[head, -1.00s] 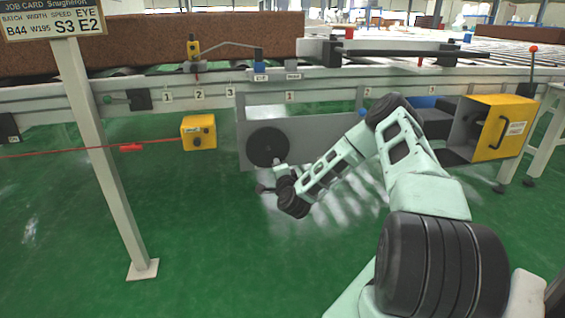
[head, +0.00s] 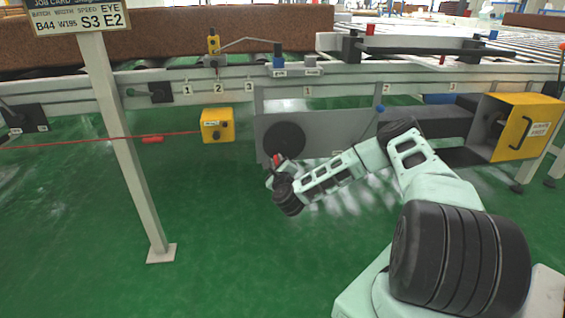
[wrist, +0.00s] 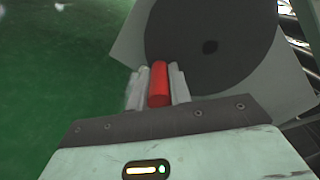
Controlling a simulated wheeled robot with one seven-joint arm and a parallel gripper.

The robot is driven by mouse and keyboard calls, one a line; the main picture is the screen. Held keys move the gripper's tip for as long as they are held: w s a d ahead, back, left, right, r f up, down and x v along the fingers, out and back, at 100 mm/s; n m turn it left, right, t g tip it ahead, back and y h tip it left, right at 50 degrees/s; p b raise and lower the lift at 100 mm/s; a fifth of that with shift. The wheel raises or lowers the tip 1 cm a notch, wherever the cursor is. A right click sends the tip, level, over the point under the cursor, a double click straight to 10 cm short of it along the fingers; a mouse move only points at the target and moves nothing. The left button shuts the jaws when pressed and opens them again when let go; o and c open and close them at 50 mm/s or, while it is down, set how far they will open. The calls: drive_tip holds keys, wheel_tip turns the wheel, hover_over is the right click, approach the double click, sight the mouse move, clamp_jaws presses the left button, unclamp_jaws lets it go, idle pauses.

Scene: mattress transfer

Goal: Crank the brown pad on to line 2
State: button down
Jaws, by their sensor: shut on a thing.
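The brown pad (head: 180,42) lies on the rollers of the conveyor at the back left; its right end is near the white frame with black posts. A dark crank disc (head: 285,140) is on a grey panel below the rail and also fills the top of the wrist view (wrist: 195,30). My gripper (head: 277,166) is at the disc's lower left edge. In the wrist view its fingers are shut on the red crank handle (wrist: 159,84), one on each side. Number plates mark the rail, including a 2 (head: 218,87) at left and another 2 (head: 386,87) at right.
A large yellow housing (head: 520,125) is at right. The green floor in front is clear.

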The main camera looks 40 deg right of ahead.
sight(269, 152)
drive_tip(key=m, duration=0.1)
drive_tip(key=a+r+m, duration=0.1)
drive_tip(key=m, duration=0.1)
drive_tip(key=shift+w+a+p, duration=0.25)
drive_tip(key=shift+w+p, duration=0.05)
drive_tip(key=shift+w, duration=0.1)
drive_tip(key=shift+w+a+r+m, duration=0.2)
drive_tip(key=shift+r+m, duration=0.1)
drive_tip(key=shift+m, duration=0.45)
drive_tip(key=shift+w+a+r+m, duration=0.15)
drive_tip(key=shift+r+m, duration=0.15)
drive_tip(key=shift+m, duration=0.45)
drive_tip(key=shift+s, duration=0.1)
drive_tip(key=c, duration=1.3)
unclamp_jaws()
drive_tip(key=shift+s+r, duration=0.1)
drive_tip(key=p+v, duration=0.5)
drive_tip(key=v, duration=1.2)
drive_tip(key=shift+s, duration=0.15)
